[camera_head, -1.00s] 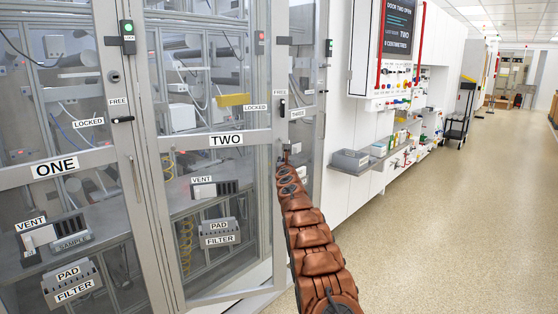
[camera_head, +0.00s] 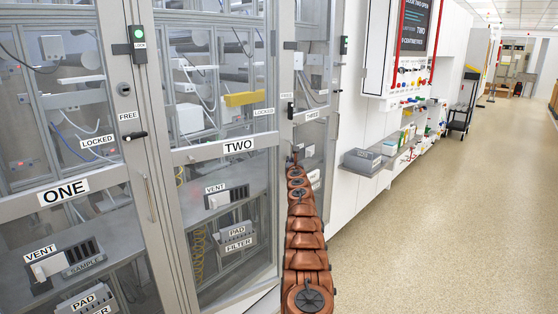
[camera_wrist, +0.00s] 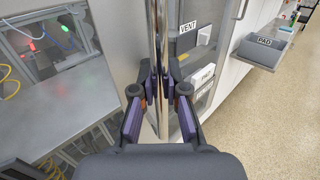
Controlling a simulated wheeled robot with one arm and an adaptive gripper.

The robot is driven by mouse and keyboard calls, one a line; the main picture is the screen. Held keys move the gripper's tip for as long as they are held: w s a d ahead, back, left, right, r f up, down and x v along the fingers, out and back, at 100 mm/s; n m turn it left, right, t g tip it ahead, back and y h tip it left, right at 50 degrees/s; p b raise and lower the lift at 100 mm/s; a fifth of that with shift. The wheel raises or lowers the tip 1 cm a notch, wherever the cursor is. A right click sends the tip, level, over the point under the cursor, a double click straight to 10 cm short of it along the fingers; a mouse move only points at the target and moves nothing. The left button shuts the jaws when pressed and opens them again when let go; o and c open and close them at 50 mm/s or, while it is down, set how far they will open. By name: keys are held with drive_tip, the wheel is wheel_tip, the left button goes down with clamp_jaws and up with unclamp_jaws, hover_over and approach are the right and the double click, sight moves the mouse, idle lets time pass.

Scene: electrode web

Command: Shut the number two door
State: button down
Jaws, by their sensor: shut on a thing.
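The number two door (camera_head: 238,146) is a tall grey-framed glass panel with a TWO label across its middle rail. In the head view its right edge stands next to the THREE panel; I cannot tell how wide any gap there is. My gripper (camera_wrist: 160,92) is shut on a shiny upright bar (camera_wrist: 156,40), which looks like this door's handle. In the wrist view the dark fingers sit on either side of the bar. In the head view my brown arm hides the gripper and the lower right edge of the door. A black latch (camera_head: 290,110) sits near the FREE label.
The ONE door (camera_head: 64,193) stands to the left, with a green-lit LOCK box (camera_head: 138,44) above. A grey bin (camera_head: 362,161) juts from the wall right of my arm. A black cart (camera_head: 460,120) stands farther back. The floor (camera_head: 450,220) at right is clear.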

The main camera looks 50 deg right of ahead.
drive_tip(key=shift+w+f, duration=0.25)
drive_tip(key=shift+f, duration=0.05)
drive_tip(key=shift+w+a, duration=0.15)
drive_tip(key=c, duration=1.6)
unclamp_jaws()
drive_tip(key=o, duration=0.4)
drive_tip(key=shift+r, duration=0.15)
drive_tip(key=shift+s, duration=0.2)
